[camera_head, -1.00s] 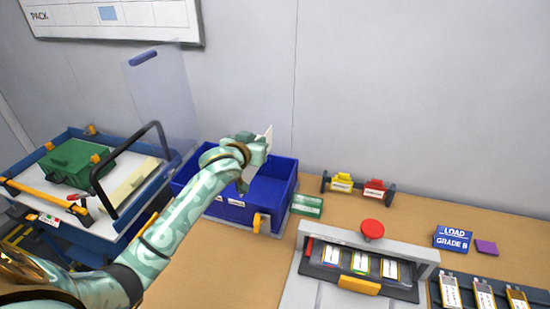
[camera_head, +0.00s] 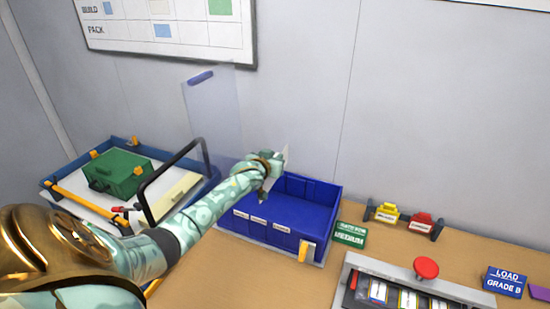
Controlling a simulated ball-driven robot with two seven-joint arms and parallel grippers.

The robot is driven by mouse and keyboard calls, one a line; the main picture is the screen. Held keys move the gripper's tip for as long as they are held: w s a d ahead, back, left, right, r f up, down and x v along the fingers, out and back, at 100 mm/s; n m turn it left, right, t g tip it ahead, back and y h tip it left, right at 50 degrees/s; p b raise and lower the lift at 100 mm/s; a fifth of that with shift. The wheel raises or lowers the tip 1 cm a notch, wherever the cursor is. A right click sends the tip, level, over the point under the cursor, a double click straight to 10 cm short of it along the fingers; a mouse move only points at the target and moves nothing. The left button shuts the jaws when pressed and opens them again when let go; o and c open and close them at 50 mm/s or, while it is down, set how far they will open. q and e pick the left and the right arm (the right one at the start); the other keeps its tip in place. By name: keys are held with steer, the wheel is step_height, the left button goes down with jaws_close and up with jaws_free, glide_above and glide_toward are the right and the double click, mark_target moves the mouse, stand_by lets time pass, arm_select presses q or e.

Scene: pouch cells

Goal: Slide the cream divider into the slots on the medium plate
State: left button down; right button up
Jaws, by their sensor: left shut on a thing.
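My left gripper (camera_head: 268,168) is above the back left part of the blue bin (camera_head: 262,232). It is shut on a thin pale piece, which looks like the cream divider (camera_head: 285,157); only its edge shows beyond the gripper. A green card lettered MEDIUM (camera_head: 350,235) lies on the table to the right of the bin. I cannot make out slots or a plate at this card. My right gripper is not in view.
A black handle and a clear upright panel (camera_head: 210,115) stand beside the bin. A grey fixture with a red button (camera_head: 426,267) is at the lower right.

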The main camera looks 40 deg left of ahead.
mark_target(268, 183)
arm_select(q)
steer(key=shift+r, duration=0.15)
step_height(268, 183, down, 6)
steer(key=b, duration=0.3)
steer(key=shift+r, duration=0.15)
steer(key=shift+b, duration=0.35)
steer(key=shift+p, duration=0.7)
stand_by(1.0)
steer(key=shift+f+b, duration=1.35)
steer(key=shift+f, duration=0.55)
steer(key=shift+d+r, duration=0.1)
steer(key=shift+r+p, duration=1.45)
steer(key=shift+p, duration=0.05)
